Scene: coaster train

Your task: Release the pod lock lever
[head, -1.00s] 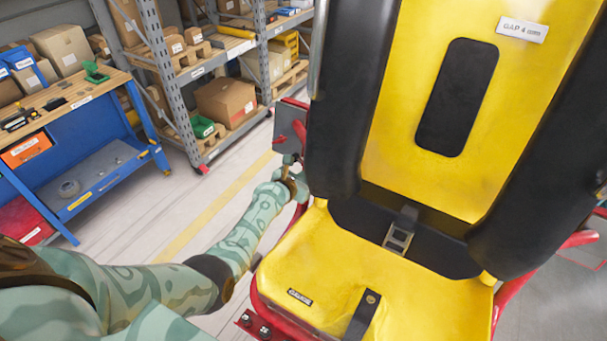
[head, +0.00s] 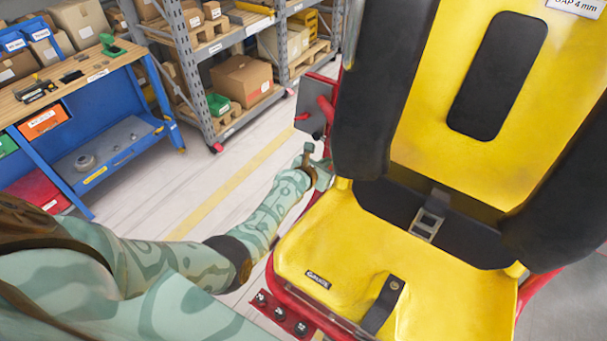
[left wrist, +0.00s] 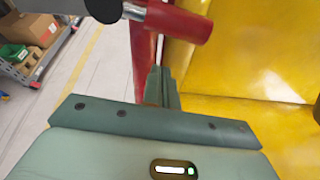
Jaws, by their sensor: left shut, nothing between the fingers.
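A yellow seat pod (head: 330,235) with black side bolsters fills the right of the head view. At its left side is a grey plate (head: 312,121) with a short red handle (head: 326,108), which may be the lock lever. In the left wrist view a red cylindrical grip (left wrist: 180,20) crosses the top, with a metal rod and a black knob (left wrist: 103,9) to its left. My left gripper (head: 318,172) is beside the seat, just below the plate. Its fingers (left wrist: 164,85) are shut and empty, below the red grip and apart from it. My right gripper is not in view.
A red frame tube (left wrist: 150,45) stands close beside my left fingers. A blue workbench (head: 110,150) and a grey shelf rack (head: 190,70) with boxes stand at the back left. The floor between them and the seat is clear.

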